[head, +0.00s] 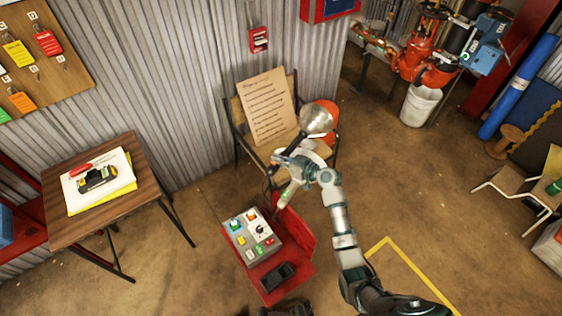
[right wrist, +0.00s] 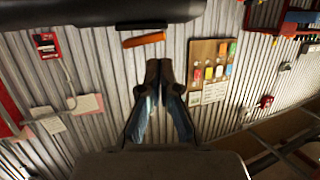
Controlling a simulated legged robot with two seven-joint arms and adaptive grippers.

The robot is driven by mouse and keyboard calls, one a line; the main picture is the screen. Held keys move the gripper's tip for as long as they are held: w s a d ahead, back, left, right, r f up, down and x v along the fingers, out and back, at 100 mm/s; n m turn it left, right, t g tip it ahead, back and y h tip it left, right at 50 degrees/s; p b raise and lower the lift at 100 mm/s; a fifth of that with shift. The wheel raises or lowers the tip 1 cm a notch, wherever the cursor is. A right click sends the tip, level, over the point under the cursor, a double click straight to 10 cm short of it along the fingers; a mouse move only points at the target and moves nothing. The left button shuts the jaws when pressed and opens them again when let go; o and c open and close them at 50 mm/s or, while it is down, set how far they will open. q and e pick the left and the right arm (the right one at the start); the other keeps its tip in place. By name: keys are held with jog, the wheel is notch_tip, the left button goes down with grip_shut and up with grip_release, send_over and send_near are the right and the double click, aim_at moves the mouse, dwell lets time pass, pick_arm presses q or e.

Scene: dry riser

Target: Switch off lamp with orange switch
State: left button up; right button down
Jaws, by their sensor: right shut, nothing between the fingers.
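The lamp (head: 316,119) shows a round silver metal head in the head view, just beyond my right wrist. My right gripper (head: 277,157) points left below the lamp head and in front of the chair. In the right wrist view its two dark fingertips (right wrist: 160,72) are together and empty. An orange bar (right wrist: 143,40), which looks like the orange switch, shows a little above and left of the fingertips, under a large dark shape (right wrist: 100,10). The fingertips appear apart from the bar; the depth between them is unclear. My left gripper is in neither view.
A chair (head: 237,125) with a written board (head: 265,105) stands by the corrugated wall. A red stand with a grey button box (head: 250,240) is below my gripper. A wooden table (head: 70,235) is at left. Red piping (head: 420,55) and a white bucket (head: 420,105) are behind right.

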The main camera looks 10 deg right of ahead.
jog(key=r+v, duration=0.1)
jog(key=v, duration=1)
jog(key=shift+r, duration=0.35)
jog(key=shift+a, duration=0.15)
